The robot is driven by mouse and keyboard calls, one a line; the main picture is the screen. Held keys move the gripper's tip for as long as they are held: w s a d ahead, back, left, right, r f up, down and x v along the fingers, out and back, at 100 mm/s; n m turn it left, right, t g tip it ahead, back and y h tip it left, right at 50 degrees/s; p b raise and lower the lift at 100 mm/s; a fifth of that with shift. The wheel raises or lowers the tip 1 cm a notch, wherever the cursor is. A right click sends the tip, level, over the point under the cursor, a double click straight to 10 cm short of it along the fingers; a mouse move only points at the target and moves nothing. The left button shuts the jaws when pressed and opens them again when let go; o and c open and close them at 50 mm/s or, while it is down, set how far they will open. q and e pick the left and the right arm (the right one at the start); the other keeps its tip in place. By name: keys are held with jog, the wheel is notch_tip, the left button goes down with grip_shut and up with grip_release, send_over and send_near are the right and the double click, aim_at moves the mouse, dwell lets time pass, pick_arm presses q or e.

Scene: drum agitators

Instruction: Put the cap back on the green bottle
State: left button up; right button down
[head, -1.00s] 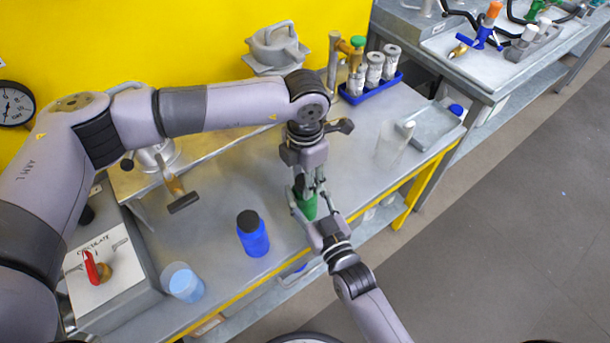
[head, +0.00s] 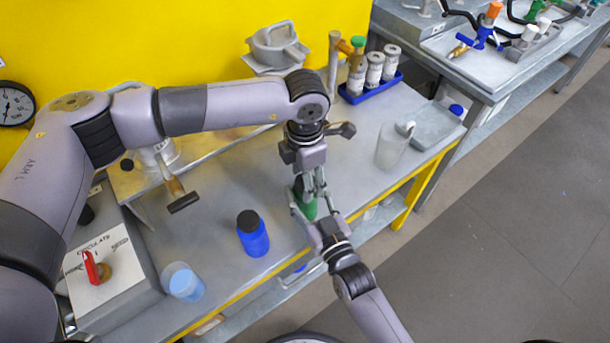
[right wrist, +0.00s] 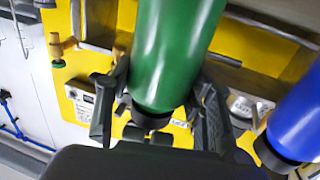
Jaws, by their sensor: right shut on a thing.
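The green bottle (head: 308,209) stands at the front of the bench in the head view, partly hidden by both grippers. My right gripper (head: 311,203) is shut on it from the front right. In the right wrist view the green bottle (right wrist: 172,50) fills the middle between my fingers, its top end toward the bottom of the picture. A black cap or collar (right wrist: 150,116) shows at that end. My left gripper (head: 310,186) is directly above the bottle, fingers pointing down at its top. Whether its fingers grip the cap is hidden.
A blue bottle (head: 253,240) with a black cap stands left of the green one. A blue-filled beaker (head: 186,284) is near the front edge. A clear beaker (head: 391,146) stands to the right, by a grey tray (head: 436,126). A control box (head: 112,270) is at left.

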pick_arm(q)
jog(key=shift+o, duration=0.2)
notch_tip(320, 180, up, 12)
dwell(0.6)
pick_arm(e)
jog(key=c, duration=0.7)
grip_release()
jog(key=v, duration=1.2)
